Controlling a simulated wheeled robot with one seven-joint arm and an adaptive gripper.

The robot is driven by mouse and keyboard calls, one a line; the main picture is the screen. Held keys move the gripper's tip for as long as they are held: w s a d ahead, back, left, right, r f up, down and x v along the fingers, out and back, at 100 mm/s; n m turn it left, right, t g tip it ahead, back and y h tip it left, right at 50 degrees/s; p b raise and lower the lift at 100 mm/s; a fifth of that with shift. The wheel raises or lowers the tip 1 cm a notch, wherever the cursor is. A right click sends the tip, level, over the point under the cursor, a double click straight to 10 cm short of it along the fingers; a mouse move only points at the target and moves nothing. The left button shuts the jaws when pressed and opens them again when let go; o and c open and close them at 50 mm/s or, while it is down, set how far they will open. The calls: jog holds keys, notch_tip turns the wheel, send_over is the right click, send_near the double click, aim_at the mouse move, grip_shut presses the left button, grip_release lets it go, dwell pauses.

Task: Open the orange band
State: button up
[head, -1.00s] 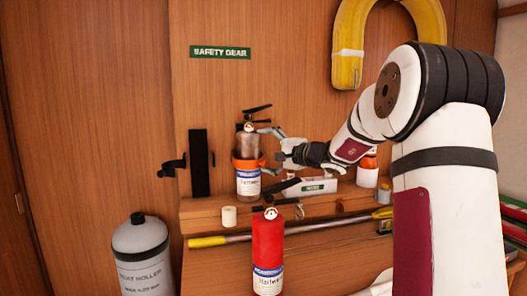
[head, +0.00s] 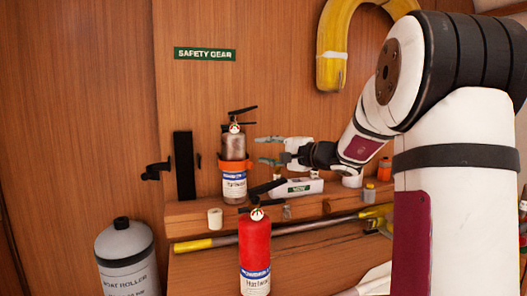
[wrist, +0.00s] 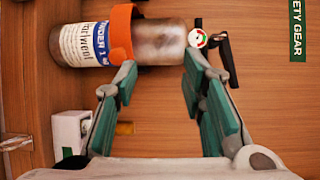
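The orange band (head: 236,164) goes round the middle of a grey extinguisher (head: 233,146) that stands upright against the wooden wall on a ledge. The band also shows in the wrist view (wrist: 121,36), with the extinguisher (wrist: 160,42) lying sideways in the picture. I cannot tell where the band's fastening is. My gripper (head: 264,151) is just right of the extinguisher, at about band height, its fingers apart and nothing between them. In the wrist view the open fingers (wrist: 160,78) point at the extinguisher's body, beside the band.
A red extinguisher (head: 254,245) stands in front, below the ledge. A black bracket (head: 184,166) is on the wall at left. A grey cylinder (head: 126,262) stands lower left.

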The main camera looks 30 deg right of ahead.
jog(key=a+v, duration=0.1)
jog(key=v, duration=0.7)
jog(key=shift+s+f, duration=0.3)
jog(key=shift+s, duration=0.05)
dwell(0.4)
jog(key=shift+d+b, duration=0.1)
jog(key=shift+b, duration=0.45)
